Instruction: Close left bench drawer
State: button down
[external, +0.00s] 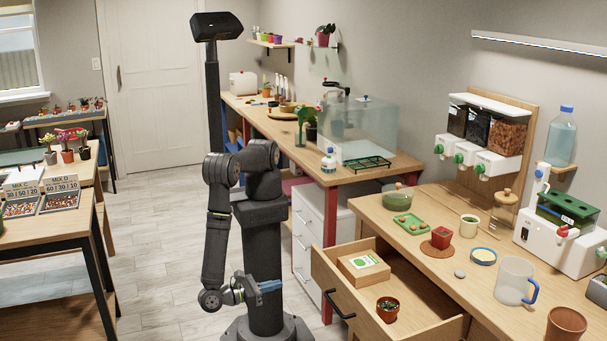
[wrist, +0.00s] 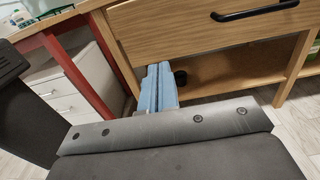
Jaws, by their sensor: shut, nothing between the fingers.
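The wooden bench drawer (external: 330,288) is pulled out from the workbench on the right in the external view. Its black handle (external: 341,306) is on the front panel.
The bench top (external: 415,256) holds a red pot (external: 441,237), a clear mug (external: 514,281) and a terracotta pot (external: 566,325). A red table leg (external: 328,250) and a white drawer cabinet (external: 308,245) stand behind the drawer. The floor left of my arm is clear.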

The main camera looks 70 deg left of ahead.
send_near(345, 268)
jog(key=shift+s, duration=1.1)
jog(key=shift+w, duration=0.1)
jog(key=w, duration=2.6)
jog(key=shift+w+r, duration=0.1)
jog(key=shift+w, duration=0.25)
jog(key=shift+r, duration=0.1)
jog(key=shift+s+d, duration=0.1)
jog(key=shift+s, duration=0.35)
jog(key=s, duration=1.3)
jog(key=shift+s, duration=0.4)
